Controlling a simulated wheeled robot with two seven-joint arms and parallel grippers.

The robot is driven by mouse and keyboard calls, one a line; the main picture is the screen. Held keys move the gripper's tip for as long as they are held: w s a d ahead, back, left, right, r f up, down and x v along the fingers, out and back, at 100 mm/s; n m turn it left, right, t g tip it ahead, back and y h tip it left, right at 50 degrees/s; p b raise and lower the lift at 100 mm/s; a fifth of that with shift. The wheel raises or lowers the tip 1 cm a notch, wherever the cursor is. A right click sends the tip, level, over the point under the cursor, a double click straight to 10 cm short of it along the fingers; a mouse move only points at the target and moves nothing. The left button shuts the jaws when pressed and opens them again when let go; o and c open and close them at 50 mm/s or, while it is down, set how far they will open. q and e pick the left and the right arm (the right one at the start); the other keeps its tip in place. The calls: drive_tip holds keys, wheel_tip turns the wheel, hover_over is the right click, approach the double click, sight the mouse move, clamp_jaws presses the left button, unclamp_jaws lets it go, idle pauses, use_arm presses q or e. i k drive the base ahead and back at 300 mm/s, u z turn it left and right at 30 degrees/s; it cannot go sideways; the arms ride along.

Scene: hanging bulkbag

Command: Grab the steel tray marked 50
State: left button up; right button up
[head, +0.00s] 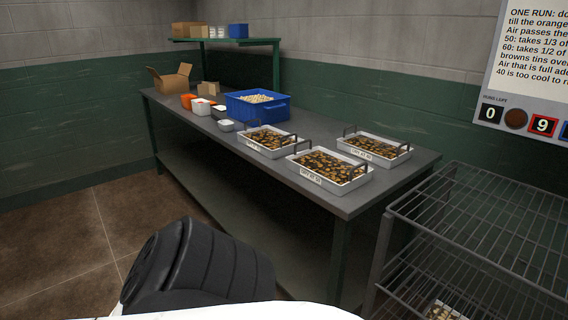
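Three shallow steel trays with dark upright handles stand on the grey workbench, each full of brown and yellow pieces. One is the front tray (329,184), one is behind it to the right (374,158), and one is to the left (269,150). Each has a white label on its front side. The labels are too small to read surely, so I cannot tell which tray is marked 50. Another tray's contents (442,312) show partly on the wire rack at the lower right. Neither of my grippers is in view. A black part of my own arm shows at the bottom.
The workbench (231,140) also holds a blue crate (258,107), small orange and white tubs (203,107) and an open cardboard box (172,78). A wire rack (490,220) stands close to the bench's right end. The floor (70,230) at left is clear.

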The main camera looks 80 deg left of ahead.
sight(340, 175)
drive_tip(key=u, duration=2.25)
drive_tip(key=k, duration=1.1)
drive_tip(key=u, duration=0.95)
drive_tip(key=i, duration=1.4)
drive_tip(key=z, duration=0.25)
